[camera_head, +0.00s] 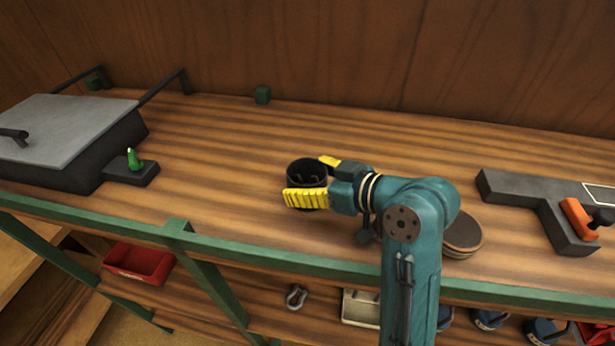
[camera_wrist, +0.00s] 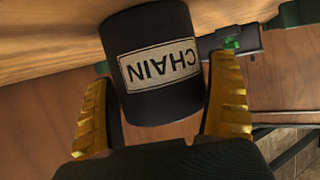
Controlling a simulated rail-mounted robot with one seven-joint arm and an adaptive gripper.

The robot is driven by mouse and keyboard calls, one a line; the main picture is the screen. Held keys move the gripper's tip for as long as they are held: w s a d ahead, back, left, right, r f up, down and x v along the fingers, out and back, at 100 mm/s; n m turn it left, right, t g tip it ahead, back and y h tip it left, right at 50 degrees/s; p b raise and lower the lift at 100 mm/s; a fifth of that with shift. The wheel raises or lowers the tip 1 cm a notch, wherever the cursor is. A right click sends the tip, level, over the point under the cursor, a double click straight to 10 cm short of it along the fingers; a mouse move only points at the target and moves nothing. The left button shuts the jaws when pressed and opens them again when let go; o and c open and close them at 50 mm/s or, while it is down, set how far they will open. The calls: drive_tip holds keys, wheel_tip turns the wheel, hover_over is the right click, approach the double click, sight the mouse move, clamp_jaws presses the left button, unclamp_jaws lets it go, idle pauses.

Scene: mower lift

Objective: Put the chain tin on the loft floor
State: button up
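The chain tin (camera_head: 307,170) is a black open-topped cylinder standing upright on the wooden bench top (camera_head: 230,150). Dark contents show inside it. In the wrist view the tin (camera_wrist: 160,95) has a pale label reading CHAIN, which appears upside down. My gripper (camera_head: 318,180) has yellow ribbed fingers, one on each side of the tin. In the wrist view the gripper (camera_wrist: 162,105) looks open, with narrow gaps between the fingers and the tin. I cannot tell which surface is the loft floor.
A grey-topped dark box (camera_head: 75,130) and a green lever on a black base (camera_head: 130,172) are at the left. A dark fixture with an orange handle (camera_head: 578,215) is at the right. A round disc stack (camera_head: 465,235) sits behind my arm. A red bin (camera_head: 138,262) is on the shelf below.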

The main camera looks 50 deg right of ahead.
drive_tip(key=shift+o, duration=0.5)
drive_tip(key=shift+s+r, duration=0.1)
drive_tip(key=shift+r, duration=0.2)
drive_tip(key=b+v, duration=0.3)
drive_tip(key=v, duration=0.9)
drive_tip(key=w+a+r+t+h, duration=0.1)
drive_tip(key=w+a+r+t, duration=0.35)
drive_tip(key=w+a, duration=0.75)
drive_tip(key=s+a+r+m+t+h+p, duration=0.1)
drive_tip(key=s+a+r+t+p, duration=0.3)
drive_tip(key=a+r, duration=0.7)
drive_tip(key=shift+s+a+r+p, duration=0.4)
drive_tip(key=shift+s+a+p, duration=0.1)
drive_tip(key=shift+a, duration=0.3)
